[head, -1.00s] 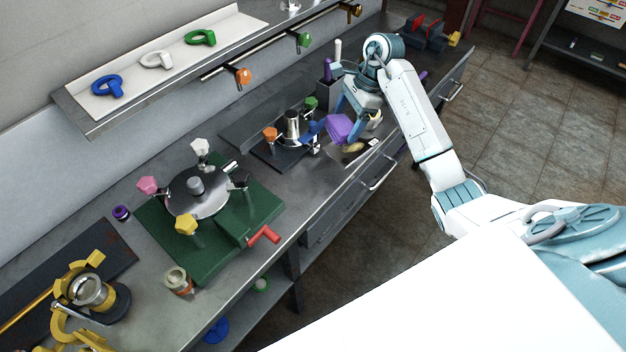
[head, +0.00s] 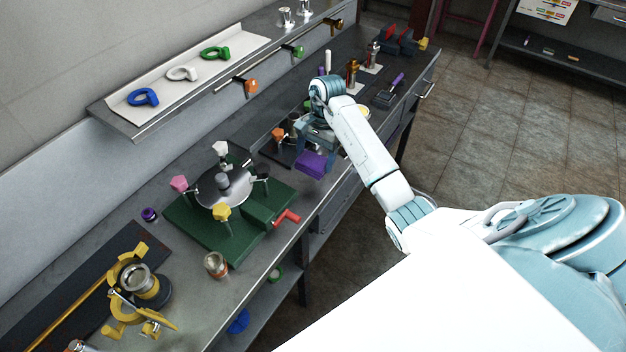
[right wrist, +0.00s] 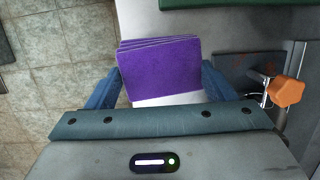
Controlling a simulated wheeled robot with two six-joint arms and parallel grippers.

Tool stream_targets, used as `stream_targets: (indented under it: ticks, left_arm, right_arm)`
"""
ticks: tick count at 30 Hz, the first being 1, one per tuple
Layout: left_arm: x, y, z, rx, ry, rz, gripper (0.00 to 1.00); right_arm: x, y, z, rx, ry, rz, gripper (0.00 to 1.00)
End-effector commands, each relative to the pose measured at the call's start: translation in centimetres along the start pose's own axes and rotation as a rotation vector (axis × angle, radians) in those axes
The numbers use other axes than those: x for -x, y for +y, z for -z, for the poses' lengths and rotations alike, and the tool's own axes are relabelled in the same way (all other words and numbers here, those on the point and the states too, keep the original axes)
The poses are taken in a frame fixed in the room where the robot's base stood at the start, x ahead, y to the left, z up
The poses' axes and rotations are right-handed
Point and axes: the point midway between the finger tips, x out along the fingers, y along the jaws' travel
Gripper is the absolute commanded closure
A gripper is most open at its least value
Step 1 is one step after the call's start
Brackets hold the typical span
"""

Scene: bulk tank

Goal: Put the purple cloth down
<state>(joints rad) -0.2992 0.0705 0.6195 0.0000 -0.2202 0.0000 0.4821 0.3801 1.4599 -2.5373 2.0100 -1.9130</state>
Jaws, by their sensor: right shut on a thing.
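The purple cloth (head: 313,164) is a folded square pad. My right gripper (head: 311,150) is shut on it, near the bench's front edge, to the right of the green base plate. In the right wrist view the cloth (right wrist: 160,68) shows as a stack of layers between the two blue fingers (right wrist: 166,88). Bench top shows beneath it, and the floor lies to the left there. Whether the cloth touches the bench I cannot tell. My left gripper is not in view.
A green base plate (head: 188,228) with a round metal disc and coloured knobs stands left of the cloth, its red handle (head: 286,216) towards the front edge. An orange knob (right wrist: 286,91) is close to my right gripper. A small metal cup (head: 215,264) stands on the bench.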

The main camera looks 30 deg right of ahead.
Motion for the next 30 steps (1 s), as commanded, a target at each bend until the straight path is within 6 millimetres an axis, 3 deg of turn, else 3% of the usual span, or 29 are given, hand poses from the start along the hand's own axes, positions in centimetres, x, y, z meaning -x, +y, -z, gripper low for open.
stream_targets:
  ticks: [1,3,13,18,30]
  left_arm:
    - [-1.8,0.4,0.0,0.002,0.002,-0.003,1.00]
    - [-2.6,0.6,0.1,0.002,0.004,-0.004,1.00]
    - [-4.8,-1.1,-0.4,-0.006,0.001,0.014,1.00]
    - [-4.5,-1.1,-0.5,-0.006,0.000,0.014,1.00]
    - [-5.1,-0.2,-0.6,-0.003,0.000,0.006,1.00]
  right_arm:
    - [-1.7,0.0,0.4,0.000,0.000,0.000,0.60]
    - [-2.5,0.1,0.6,0.000,0.000,0.001,0.60]
    - [-4.7,0.1,1.1,-0.001,0.000,0.001,0.60]
    - [-6.5,0.2,1.4,-0.001,-0.001,0.000,0.60]
    - [-6.9,0.2,1.6,0.000,0.000,0.001,0.60]
